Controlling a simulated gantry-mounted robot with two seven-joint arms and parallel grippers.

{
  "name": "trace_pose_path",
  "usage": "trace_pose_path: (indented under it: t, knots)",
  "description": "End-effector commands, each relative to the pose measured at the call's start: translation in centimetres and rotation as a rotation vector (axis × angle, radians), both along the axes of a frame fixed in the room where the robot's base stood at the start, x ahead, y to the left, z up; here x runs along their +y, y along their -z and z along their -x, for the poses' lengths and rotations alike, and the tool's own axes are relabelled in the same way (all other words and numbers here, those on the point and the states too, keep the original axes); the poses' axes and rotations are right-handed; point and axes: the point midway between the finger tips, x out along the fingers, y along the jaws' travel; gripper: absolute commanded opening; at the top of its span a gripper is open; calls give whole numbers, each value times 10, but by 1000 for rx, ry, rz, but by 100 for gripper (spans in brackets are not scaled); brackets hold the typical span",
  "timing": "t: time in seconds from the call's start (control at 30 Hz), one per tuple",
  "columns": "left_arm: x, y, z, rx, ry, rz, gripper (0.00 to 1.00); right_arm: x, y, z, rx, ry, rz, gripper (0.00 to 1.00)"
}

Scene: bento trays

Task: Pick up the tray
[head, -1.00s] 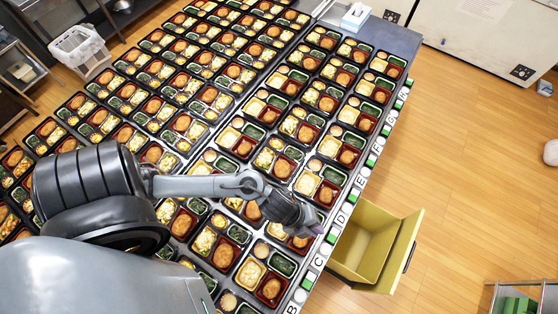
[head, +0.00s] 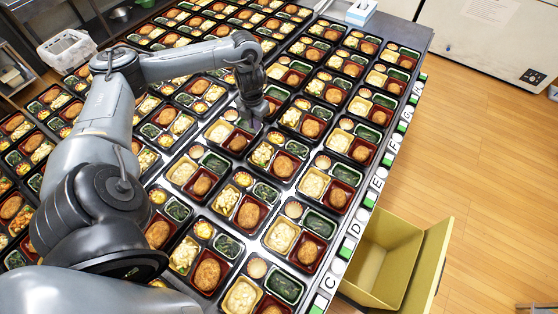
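Many black bento trays stand in rows on the table, each with compartments of food such as a brown fried patty, dark greens and a pale yellow or white portion. My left gripper (head: 251,116) points down over the middle rows, at the far end of my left arm. It is at a tray (head: 219,146) and hides part of it; I cannot tell whether it touches it. The fingers are dark and small, so their opening is unclear. No tray is seen lifted. My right gripper is out of view.
White letter tiles (head: 377,184) and green squares line the table's right edge. A yellow open bin (head: 385,255) stands on the floor at the right. A tissue box (head: 361,12) sits at the back on bare table top. A clear crate (head: 67,50) is at the back left.

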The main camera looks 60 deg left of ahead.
Motion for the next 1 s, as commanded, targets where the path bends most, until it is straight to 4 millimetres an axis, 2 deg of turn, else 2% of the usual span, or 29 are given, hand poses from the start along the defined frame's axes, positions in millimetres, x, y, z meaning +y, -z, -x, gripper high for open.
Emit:
trace_pose_path:
  t: [0.03, 0.07, 0.1, 0.23, 0.53, 0.8, 1.0]
  knots:
    - [-1, 14, 1, 4, 0, 1, 11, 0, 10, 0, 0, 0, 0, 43]
    - [-1, 18, 1, 4, 0, 2, 11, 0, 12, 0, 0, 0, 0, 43]
    - [-1, 19, 1, 4, 0, 2, 11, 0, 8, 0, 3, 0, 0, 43]
    - [-1, 32, 0, 2, -1, 2, 11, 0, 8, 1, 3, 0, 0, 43]
    - [-2, 47, 0, 1, 0, 2, 11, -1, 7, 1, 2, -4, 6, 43]
    - [-3, 81, -1, 1, -1, 2, 11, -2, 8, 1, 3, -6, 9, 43]
    - [-2, 91, -1, 0, 0, 0, 11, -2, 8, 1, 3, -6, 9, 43]
